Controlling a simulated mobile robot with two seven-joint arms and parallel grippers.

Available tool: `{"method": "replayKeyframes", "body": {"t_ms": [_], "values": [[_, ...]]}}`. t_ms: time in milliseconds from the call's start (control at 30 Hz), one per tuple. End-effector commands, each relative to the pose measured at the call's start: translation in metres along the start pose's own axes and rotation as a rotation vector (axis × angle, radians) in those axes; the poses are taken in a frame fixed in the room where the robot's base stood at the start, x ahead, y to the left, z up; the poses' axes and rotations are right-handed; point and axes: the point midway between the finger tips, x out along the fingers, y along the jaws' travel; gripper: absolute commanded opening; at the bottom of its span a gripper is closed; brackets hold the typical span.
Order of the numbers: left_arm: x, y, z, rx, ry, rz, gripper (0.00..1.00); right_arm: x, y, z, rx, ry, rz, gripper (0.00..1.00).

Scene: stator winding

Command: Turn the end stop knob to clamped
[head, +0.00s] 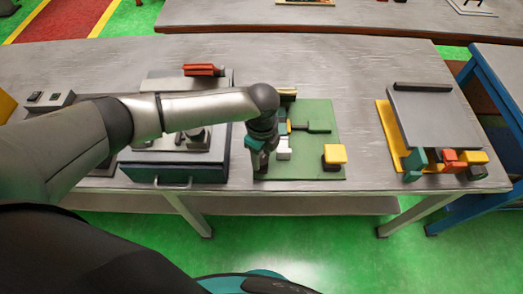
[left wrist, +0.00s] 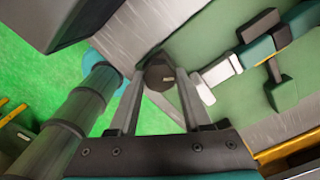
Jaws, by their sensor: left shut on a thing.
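The end stop knob (left wrist: 157,72) is a dark round knob with a small light mark on its face, seen in the left wrist view. It sits between the fingertips of my left gripper (left wrist: 154,82), which is shut on it. In the head view my left gripper (head: 258,166) points down at the front left edge of the green fixture board (head: 309,166) and hides the knob. A white block (head: 283,148) stands just right of the gripper; it also shows in the left wrist view (left wrist: 218,70). I cannot read the knob's setting. My right gripper is not in view.
A yellow block (head: 335,154) stands on the board's right part. A dark drawer unit (head: 172,174) is to the left, under my arm. A grey plate on a yellow stand (head: 384,125) is to the right. Bare tabletop (head: 361,150) lies between board and stand.

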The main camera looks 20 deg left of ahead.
Motion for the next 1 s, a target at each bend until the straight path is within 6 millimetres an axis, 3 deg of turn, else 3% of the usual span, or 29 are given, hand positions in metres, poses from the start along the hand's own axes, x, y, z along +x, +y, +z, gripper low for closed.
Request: {"method": "replayKeyframes", "body": {"t_ms": [400, 1000], "values": [[-0.001, 0.0, -0.001, 0.396, 0.002, 0.0, 0.0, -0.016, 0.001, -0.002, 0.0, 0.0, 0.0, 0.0], [-0.001, 0.0, -0.001, 0.871, 0.002, -0.001, 0.0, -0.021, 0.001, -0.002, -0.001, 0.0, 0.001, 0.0]]}}
